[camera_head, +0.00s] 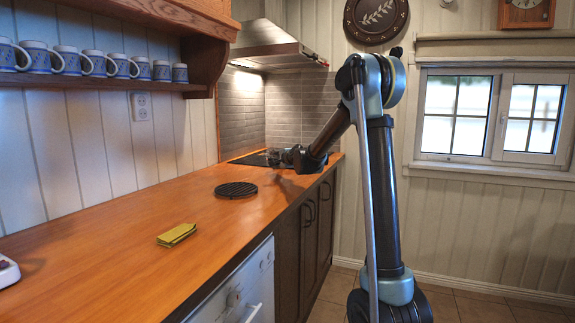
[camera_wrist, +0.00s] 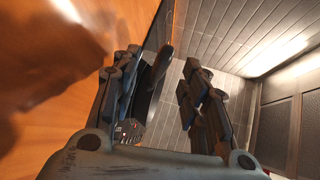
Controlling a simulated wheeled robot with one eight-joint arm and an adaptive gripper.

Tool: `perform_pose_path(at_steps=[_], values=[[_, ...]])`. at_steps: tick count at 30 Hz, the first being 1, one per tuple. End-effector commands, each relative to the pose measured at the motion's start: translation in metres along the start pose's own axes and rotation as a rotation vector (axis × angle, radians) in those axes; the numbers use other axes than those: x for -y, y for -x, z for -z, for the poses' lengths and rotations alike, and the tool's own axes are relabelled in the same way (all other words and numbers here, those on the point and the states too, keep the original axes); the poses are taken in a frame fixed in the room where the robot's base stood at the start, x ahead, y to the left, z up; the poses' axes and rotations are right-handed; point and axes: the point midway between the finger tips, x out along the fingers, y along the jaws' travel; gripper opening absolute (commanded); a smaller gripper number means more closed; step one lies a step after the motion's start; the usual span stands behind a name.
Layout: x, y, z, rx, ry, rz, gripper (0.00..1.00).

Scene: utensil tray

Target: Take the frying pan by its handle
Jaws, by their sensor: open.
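In the wrist view, a dark, narrow, elongated shape that looks like the frying pan's handle (camera_wrist: 158,68) shows between the two fingers of my gripper (camera_wrist: 161,62). The fingers are apart on either side of it; I cannot tell whether either one touches it. The round body of the pan cannot be made out. In the head view my gripper (camera_head: 284,157) is at the far end of the counter, beside the dark hob (camera_head: 247,159). The pan cannot be told apart from the hob and gripper there.
The wooden counter (camera_head: 130,240) runs along the left wall. A round black trivet (camera_head: 236,190) and a folded yellow cloth (camera_head: 177,234) lie on it. A range hood (camera_head: 270,45) hangs above the hob. Several mugs (camera_head: 70,60) stand on a shelf. The counter between trivet and cloth is clear.

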Motion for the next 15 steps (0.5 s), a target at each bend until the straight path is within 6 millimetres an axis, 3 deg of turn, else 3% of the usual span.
perform_pose_path(at_steps=[15], values=[[0.004,-0.049,0.006,0.000,0.001,0.000,0.41]])
